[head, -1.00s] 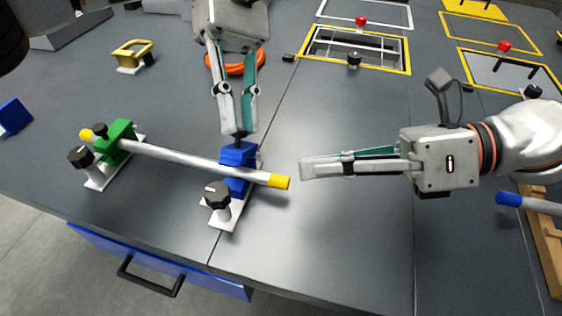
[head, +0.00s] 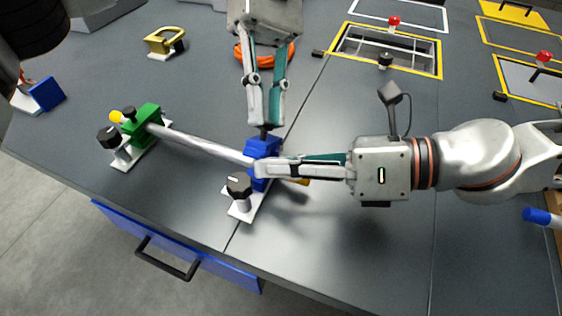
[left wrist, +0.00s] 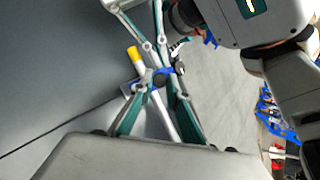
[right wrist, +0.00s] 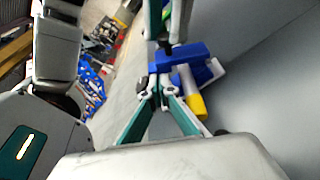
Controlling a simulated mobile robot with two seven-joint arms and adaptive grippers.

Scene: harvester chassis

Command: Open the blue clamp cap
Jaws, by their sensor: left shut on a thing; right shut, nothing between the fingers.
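The blue clamp (head: 260,147) sits on a white base and encloses one end of a silver rod (head: 195,142) with yellow ends. My left gripper (head: 264,124) points down and is shut on the small black knob (head: 264,132) on top of the blue clamp cap. My right gripper (head: 262,168) is shut and empty, its tips just in front of the blue clamp, covering part of it and the rod end. I cannot tell whether they touch. The right wrist view also shows the blue clamp (right wrist: 187,55) and a yellow rod end (right wrist: 196,107).
A green clamp (head: 144,118) holds the rod's other end. A large black knob (head: 238,187) stands on the blue clamp's base, close to my right gripper. An orange ring (head: 240,56) lies behind my left gripper. The table front edge and a blue drawer (head: 215,271) are near.

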